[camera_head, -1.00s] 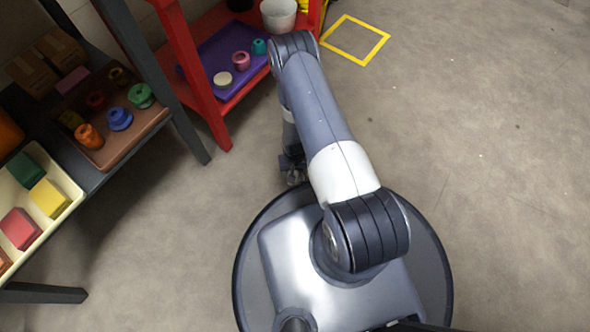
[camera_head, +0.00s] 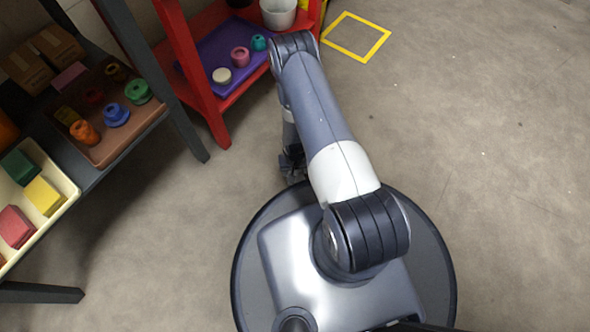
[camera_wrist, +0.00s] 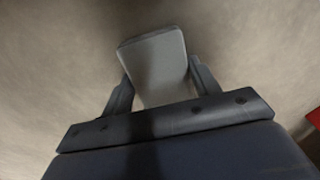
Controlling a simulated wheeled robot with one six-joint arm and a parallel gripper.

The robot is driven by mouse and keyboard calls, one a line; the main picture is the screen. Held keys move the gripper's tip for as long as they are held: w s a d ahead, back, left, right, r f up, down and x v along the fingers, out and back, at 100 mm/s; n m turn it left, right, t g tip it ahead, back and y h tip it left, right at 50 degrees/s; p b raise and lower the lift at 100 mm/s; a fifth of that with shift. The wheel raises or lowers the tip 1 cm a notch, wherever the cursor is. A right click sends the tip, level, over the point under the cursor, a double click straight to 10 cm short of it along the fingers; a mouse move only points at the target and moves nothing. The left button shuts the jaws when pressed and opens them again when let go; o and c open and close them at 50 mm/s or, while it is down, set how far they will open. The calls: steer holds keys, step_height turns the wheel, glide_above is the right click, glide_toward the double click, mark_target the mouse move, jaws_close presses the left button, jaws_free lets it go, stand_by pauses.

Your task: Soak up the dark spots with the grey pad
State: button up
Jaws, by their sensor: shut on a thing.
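The grey pad (camera_wrist: 158,68) is a light grey block with rounded corners, seen in the wrist view. My gripper (camera_wrist: 160,85) is shut on it, one finger on each side. The pad sticks out beyond the fingers, over the grey-brown floor. In the head view my gripper (camera_head: 293,163) is low, beside my base and mostly behind my arm; the pad cannot be made out there. I can make out no clear dark spot under the pad. A very faint small dark mark (camera_head: 371,117) may show on the floor right of my arm.
A red shelf (camera_head: 216,120) with a purple tray (camera_head: 208,50) and a white bucket (camera_head: 278,12) stands ahead to the left. A dark grey rack (camera_head: 185,130) with trays of coloured parts stands at the left. A yellow floor square (camera_head: 356,60) lies ahead. The floor right is open.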

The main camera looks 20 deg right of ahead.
steer(key=shift+s, duration=0.1)
steer(key=shift+s+d+r, duration=0.1)
steer(key=shift+s+d, duration=0.5)
steer(key=shift+s, duration=0.2)
steer(key=shift+s+d+r, duration=0.1)
steer(key=shift+s+d, duration=0.45)
steer(key=shift+s, duration=0.2)
steer(key=shift+s+f, duration=0.3)
steer(key=shift+f, duration=0.05)
steer(key=shift+w+a+r, duration=0.1)
steer(key=shift+w+a, duration=0.3)
steer(key=shift+w, duration=0.25)
steer(key=shift+w+a+r, duration=0.1)
steer(key=shift+w+a, duration=0.25)
steer(key=shift+w, duration=0.3)
steer(key=shift+w+a, duration=0.4)
steer(key=shift+w, duration=0.25)
steer(key=shift+r+p, duration=1.75)
steer(key=shift+r, duration=1.3)
steer(key=shift+r, duration=0.1)
steer(key=shift+r+p, duration=0.95)
steer(key=shift+r, duration=0.45)
